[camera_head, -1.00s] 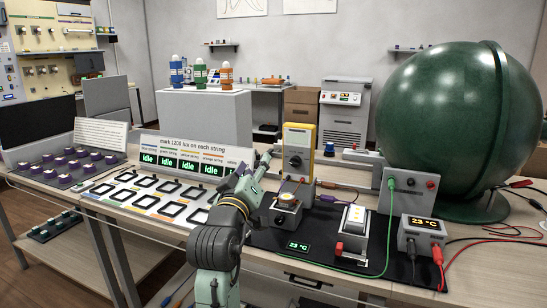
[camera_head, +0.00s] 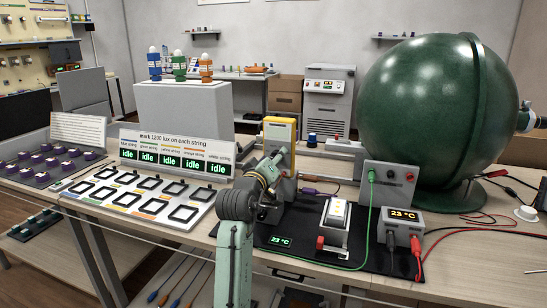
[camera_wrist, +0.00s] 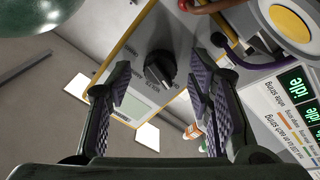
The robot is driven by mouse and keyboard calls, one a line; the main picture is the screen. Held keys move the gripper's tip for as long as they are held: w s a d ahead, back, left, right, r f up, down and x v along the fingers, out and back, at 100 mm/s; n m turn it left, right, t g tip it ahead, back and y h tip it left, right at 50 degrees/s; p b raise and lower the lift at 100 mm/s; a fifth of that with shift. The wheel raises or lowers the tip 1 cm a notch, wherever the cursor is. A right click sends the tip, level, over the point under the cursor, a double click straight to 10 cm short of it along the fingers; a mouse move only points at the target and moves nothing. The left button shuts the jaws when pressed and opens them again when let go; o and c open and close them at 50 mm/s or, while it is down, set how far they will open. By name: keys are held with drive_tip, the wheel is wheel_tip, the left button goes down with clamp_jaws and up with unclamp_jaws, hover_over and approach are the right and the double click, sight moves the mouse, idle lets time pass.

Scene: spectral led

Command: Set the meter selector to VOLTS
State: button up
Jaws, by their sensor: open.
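The meter (camera_head: 281,128) is a yellow-edged box standing upright on the bench, left of the big green sphere. In the wrist view its grey face shows a black ribbed selector knob (camera_wrist: 159,68) and a pale display (camera_wrist: 132,106).
The green sphere (camera_head: 430,110) fills the right. A grey terminal box (camera_head: 391,186) with cables and a 23 °C unit (camera_head: 402,228) stand on the black mat (camera_head: 340,254). A sign with idle displays (camera_head: 172,152) and a panel of black frames (camera_head: 108,188) lie left.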

drive_tip(key=shift+w+d, duration=0.1)
drive_tip(key=shift+w, duration=0.1)
clamp_jaws()
idle(0.6)
